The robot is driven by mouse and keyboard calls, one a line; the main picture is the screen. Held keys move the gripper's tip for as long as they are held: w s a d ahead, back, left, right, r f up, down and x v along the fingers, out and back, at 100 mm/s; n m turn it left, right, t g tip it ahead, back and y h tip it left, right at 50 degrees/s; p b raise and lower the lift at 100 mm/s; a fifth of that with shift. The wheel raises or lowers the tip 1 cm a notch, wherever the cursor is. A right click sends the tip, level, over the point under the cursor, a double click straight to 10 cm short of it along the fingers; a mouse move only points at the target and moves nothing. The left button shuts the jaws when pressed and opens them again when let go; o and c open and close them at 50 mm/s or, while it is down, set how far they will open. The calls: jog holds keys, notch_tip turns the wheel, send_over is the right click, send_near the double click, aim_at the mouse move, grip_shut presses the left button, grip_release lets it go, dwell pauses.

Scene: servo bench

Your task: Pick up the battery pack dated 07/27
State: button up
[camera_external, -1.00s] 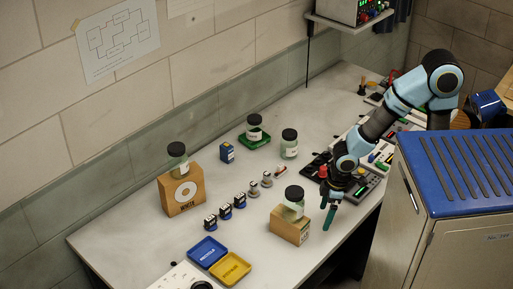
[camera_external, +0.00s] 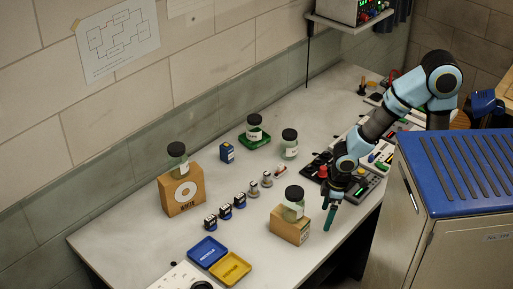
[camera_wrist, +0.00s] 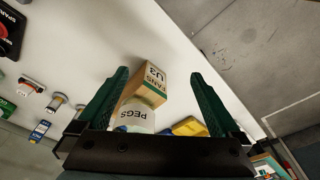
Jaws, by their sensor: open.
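My gripper (camera_external: 316,225) is open and empty above the bench's front edge, beside a cardboard box. In the wrist view its two dark green fingers (camera_wrist: 160,74) are spread, with the box marked FANS U3 (camera_wrist: 152,85) and the jar marked PEGS (camera_wrist: 134,116) showing between them. No date 07/27 is readable, so I cannot tell which item is the named battery pack. A small blue block with a pale label (camera_external: 227,152) stands towards the back. Several small dark blue, labelled blocks (camera_external: 225,212) stand in a row left of the cardboard box.
The box (camera_external: 288,232) carries a jar (camera_external: 294,209). Blue (camera_external: 207,242) and yellow (camera_external: 231,282) trays lie front left. A taller box with a jar (camera_external: 182,197), a green tray (camera_external: 267,140) and another jar (camera_external: 289,153) stand behind. A blue-topped cabinet (camera_external: 480,250) is at right.

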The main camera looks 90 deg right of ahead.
jog(key=c, duration=0.3)
